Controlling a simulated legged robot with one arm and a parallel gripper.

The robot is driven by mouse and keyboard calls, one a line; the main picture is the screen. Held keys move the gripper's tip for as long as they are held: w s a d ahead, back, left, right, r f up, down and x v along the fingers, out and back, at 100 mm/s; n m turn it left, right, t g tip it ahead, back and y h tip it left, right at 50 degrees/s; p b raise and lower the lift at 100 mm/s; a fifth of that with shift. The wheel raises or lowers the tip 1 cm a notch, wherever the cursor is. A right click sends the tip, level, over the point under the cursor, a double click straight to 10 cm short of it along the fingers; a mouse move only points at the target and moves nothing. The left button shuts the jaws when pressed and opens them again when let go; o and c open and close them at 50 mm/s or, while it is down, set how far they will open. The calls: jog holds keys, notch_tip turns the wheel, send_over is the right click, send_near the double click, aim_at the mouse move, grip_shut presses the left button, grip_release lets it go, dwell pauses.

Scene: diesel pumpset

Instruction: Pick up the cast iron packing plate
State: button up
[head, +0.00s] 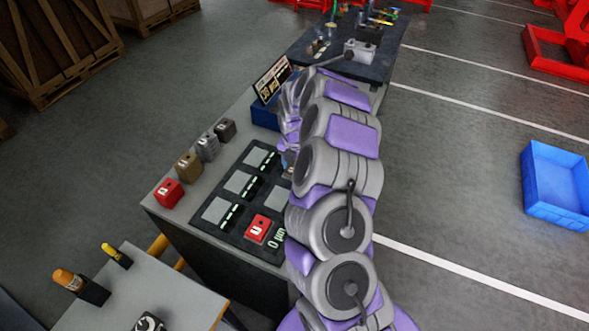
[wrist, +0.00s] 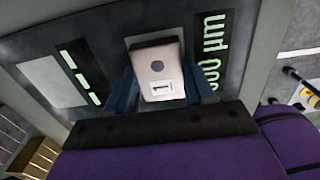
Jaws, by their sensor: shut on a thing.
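My gripper (wrist: 156,88) is shut on a pale grey, block-like packing plate (wrist: 158,66), with one blue finger on each side. In the head view my arm hides most of the gripper and the held plate. Similar plates stand in a row on the bench: red (head: 168,193), brass-brown (head: 188,166), grey (head: 207,147) and dark brown-grey (head: 225,130). Which is cast iron is not clear.
Another red plate (head: 262,228) lies on the panel (head: 240,195), near its 0 µm marking. A sign (head: 272,80) stands behind. A side table (head: 150,290) holds orange- and yellow-topped items. A blue crate (head: 556,185) sits on the floor at right, with open floor between.

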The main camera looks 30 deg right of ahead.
jog(key=c, duration=0.8)
jog(key=shift+r, duration=0.1)
jog(key=shift+r+p, duration=0.55)
jog(key=shift+r, duration=1)
jog(key=shift+s+r, duration=0.1)
jog(key=shift+r, duration=0.2)
jog(key=s+p, duration=0.1)
jog(key=s, duration=0.4)
jog(key=s+a, duration=0.1)
jog(key=s, duration=0.4)
jog(key=s+a+r+p, duration=0.1)
jog(key=s, duration=0.4)
jog(key=shift+s+p, duration=0.3)
jog(key=shift+p, duration=0.05)
jog(key=shift+w+r, duration=0.1)
